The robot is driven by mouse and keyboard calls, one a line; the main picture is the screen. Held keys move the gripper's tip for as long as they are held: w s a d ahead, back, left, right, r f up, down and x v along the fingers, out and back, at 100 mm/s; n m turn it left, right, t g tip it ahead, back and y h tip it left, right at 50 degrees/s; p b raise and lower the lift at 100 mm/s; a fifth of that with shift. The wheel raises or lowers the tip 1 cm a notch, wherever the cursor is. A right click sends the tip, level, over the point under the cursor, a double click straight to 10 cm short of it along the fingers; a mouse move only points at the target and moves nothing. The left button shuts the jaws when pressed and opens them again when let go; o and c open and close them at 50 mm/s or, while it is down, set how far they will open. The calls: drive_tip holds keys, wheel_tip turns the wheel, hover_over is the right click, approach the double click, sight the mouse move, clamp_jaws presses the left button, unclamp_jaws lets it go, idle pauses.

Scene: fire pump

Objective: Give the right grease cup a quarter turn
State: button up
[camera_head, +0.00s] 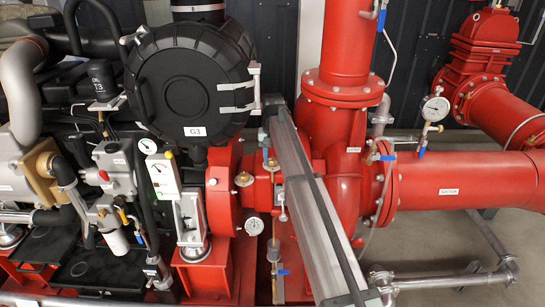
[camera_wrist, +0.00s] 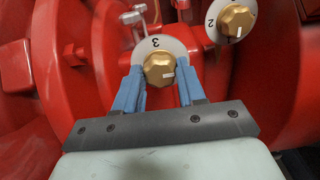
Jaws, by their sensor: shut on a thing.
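A brass grease cup (camera_wrist: 158,66) sits on a white round plate marked 3 (camera_wrist: 151,46) in the wrist view. A pale mark on its face points right and slightly down. My gripper (camera_wrist: 158,73) is shut on this cup, with one blue finger on each side of it. A second brass grease cup (camera_wrist: 236,20), on a plate marked 2, stands up and to the right, apart from the fingers. Its mark points down. In the head view, brass cups show on the red pump housing beside my arm (camera_head: 243,179); my arm hides part of this area.
The red pump body (camera_head: 342,150) and suction pipe (camera_head: 445,172) stand right of my arm. A round black housing (camera_head: 190,82) is at the upper left. A small gauge (camera_head: 254,226) sits below the cups. Red housing surrounds the cups closely.

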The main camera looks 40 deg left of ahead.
sight(273, 159)
drive_tip(key=o, duration=1.1)
drive_tip(key=shift+c, duration=0.2)
wheel_tip(273, 159, up, 14)
drive_tip(key=shift+f, duration=0.15)
idle(0.4)
